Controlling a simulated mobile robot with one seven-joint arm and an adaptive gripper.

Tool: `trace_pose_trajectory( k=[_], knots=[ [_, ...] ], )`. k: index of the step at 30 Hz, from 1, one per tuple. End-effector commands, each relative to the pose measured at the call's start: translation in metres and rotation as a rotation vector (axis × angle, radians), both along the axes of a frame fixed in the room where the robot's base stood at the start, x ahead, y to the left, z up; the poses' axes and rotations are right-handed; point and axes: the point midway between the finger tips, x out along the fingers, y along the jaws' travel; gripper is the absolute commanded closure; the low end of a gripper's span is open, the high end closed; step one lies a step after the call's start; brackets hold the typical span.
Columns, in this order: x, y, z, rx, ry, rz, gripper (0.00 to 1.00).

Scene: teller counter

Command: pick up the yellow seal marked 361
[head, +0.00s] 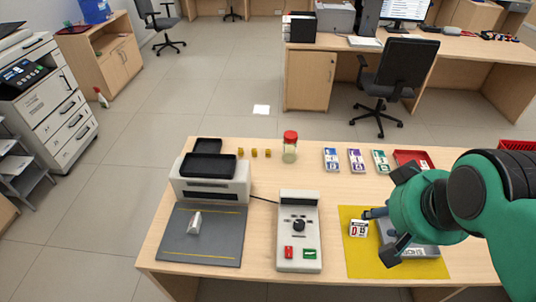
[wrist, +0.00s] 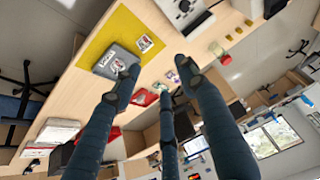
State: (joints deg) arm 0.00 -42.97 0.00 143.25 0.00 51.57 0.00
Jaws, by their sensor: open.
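Several small yellow seals stand in a row at the back of the counter in the head view: a left one (head: 241,152), a middle one (head: 254,153) and a right one (head: 267,153). Their markings are too small to read, so I cannot tell which is 361. They also show as small yellow blocks near the top right of the wrist view (wrist: 238,29). My gripper (head: 381,238) is open and empty above the yellow mat (head: 355,268), well to the right of and nearer than the seals. Its spread fingers show in the wrist view (wrist: 158,68).
A red-lidded jar (head: 290,148) stands just right of the seals. A machine with a black tray (head: 209,166) stands to their left. A grey control box (head: 298,232) lies in front. Banknote-like bundles (head: 355,160) and a red tray (head: 413,155) lie right.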

Motion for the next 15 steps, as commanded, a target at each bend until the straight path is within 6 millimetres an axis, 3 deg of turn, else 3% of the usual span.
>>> trace_pose_trajectory(
  k=[10, 15],
  knots=[
    [0.003, 0.000, 0.001, -0.006, 0.001, 0.011, 0.59],
    [0.017, 0.002, 0.007, -0.041, 0.006, 0.074, 0.59]
  ],
)
